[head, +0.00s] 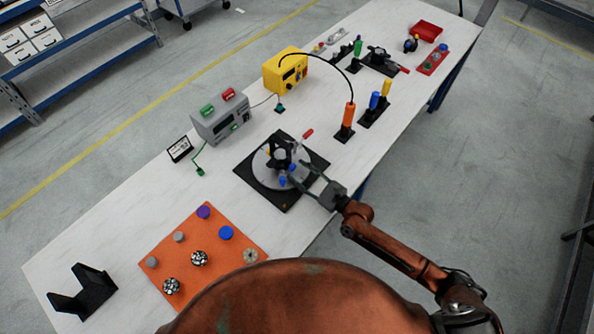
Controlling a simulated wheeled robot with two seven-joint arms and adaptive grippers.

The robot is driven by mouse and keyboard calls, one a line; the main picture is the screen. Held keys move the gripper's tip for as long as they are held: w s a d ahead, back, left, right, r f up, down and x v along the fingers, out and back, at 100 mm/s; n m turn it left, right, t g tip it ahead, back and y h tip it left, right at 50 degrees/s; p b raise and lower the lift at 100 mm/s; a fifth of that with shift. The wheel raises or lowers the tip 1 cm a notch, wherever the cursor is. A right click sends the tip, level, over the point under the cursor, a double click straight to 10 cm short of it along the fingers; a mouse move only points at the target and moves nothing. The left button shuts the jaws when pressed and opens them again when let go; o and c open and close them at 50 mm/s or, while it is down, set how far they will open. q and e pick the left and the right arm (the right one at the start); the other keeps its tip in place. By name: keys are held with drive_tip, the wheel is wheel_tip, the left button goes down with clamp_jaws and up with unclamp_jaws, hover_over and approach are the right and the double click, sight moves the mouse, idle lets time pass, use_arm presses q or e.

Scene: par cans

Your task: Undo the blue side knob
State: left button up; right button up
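A round grey turntable (268,174) on a black square base (254,186) carries a dark upright fixture (279,154). Small blue knobs sit at its near right side: one blue knob (282,181) low at the rim and another blue piece (291,167) a little higher. My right gripper (297,174) reaches in from the right. Its two fingers are spread apart, with their tips close to the blue knobs. Whether a fingertip touches a knob I cannot tell. My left gripper is out of view.
An orange board (212,263) with several knobs, including a blue disc (226,232), lies nearer. A grey device (221,118) and a yellow device (285,72) stand behind. An orange cylinder (347,116) stands farther right.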

drive_tip(key=v, duration=1)
drive_tip(key=shift+s+d+r, duration=0.1)
drive_tip(key=shift+s+d, duration=0.15)
drive_tip(key=shift+s, duration=0.05)
